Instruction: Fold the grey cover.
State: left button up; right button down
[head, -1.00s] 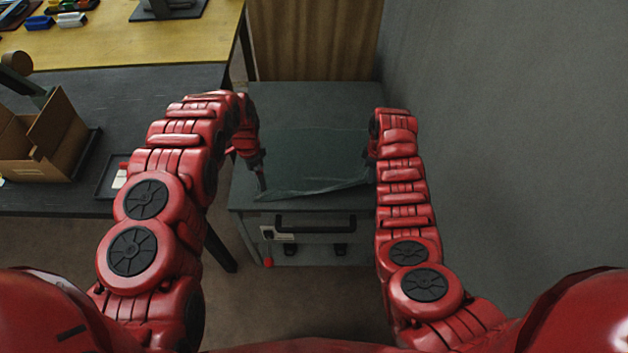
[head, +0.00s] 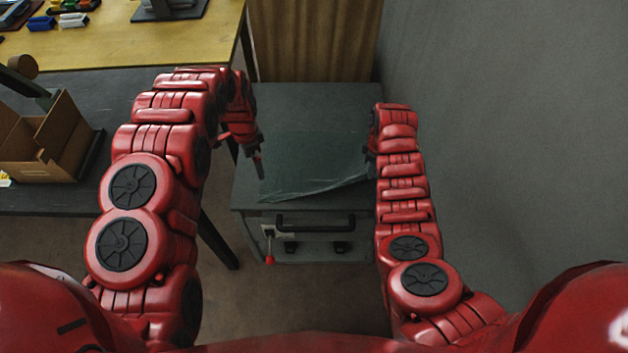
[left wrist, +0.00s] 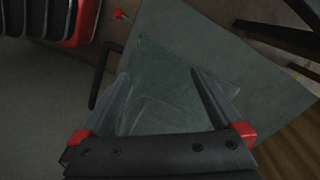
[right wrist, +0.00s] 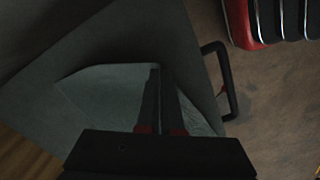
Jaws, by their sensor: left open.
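The grey cover (head: 310,165) is a thin dark grey-green sheet on top of the grey cabinet (head: 310,100). Its front right part rises slightly toward my right gripper (head: 370,158). In the right wrist view the right gripper (right wrist: 161,72) has its fingers close together, with the cover (right wrist: 105,90) at their tips; it looks pinched near a corner. My left gripper (head: 258,165) is at the cover's left edge. In the left wrist view the left gripper (left wrist: 160,76) is open and empty, with the cover (left wrist: 165,100) showing between and beyond its fingers.
The cabinet's black handle (head: 315,224) projects at the front, with a red knob (head: 270,259) below left. A dark table (head: 110,90) with an open cardboard box (head: 65,140) stands left. A grey wall (head: 510,130) is close on the right. The cabinet's rear top is bare.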

pick_arm(q)
notch_tip(320, 180, up, 8)
jog(key=p, duration=0.2)
jog(key=shift+r, duration=0.25)
pick_arm(e)
notch_tip(320, 180, up, 2)
jog(key=shift+r, duration=0.25)
grip_release()
dwell(0.3)
pick_arm(q)
notch_tip(320, 180, up, 3)
jog(key=p, duration=0.2)
jog(key=shift+p, duration=0.4)
pick_arm(e)
notch_tip(320, 180, up, 6)
jog(key=shift+f, duration=0.2)
